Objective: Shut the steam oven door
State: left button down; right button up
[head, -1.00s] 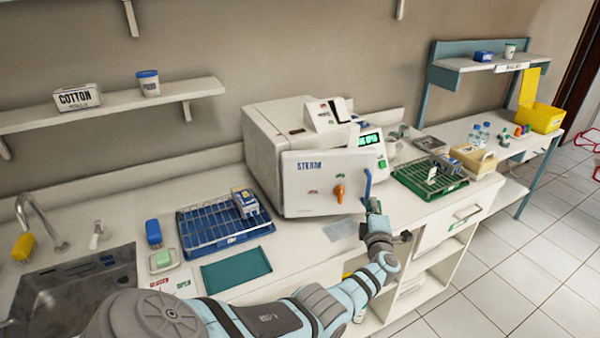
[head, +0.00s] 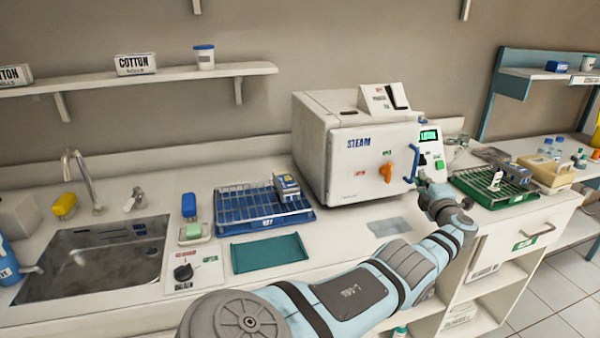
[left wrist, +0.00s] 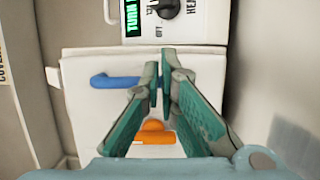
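The steam oven (head: 320,118) is a white box on the counter, and its door (head: 350,182) looks flush with the front, with no clear gap. The door has a blue handle (head: 413,164) and an orange knob (head: 386,172). My left gripper (head: 422,178) is at the handle's lower end. In the left wrist view, the fingertips of my left gripper (left wrist: 160,84) are nearly together, with the blue handle (left wrist: 112,82) running up to one finger. I see no handle between them. My right gripper is out of view.
A blue rack (head: 262,213) stands left of the oven and a green rack (head: 497,192) right of it. The oven's green display (left wrist: 132,14) shows text starting with "TURN". A teal mat (head: 268,252) lies in front. A sink (head: 95,262) is at left.

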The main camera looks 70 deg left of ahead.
pick_arm(q)
jog(key=shift+a+r, duration=0.1)
jog(key=shift+r, duration=0.4)
jog(key=w+d+p, duration=0.1)
jog(key=d+p, duration=0.2)
jog(key=d, duration=1.1)
jog(key=shift+w+f, duration=0.3)
jog(key=shift+f, duration=0.1)
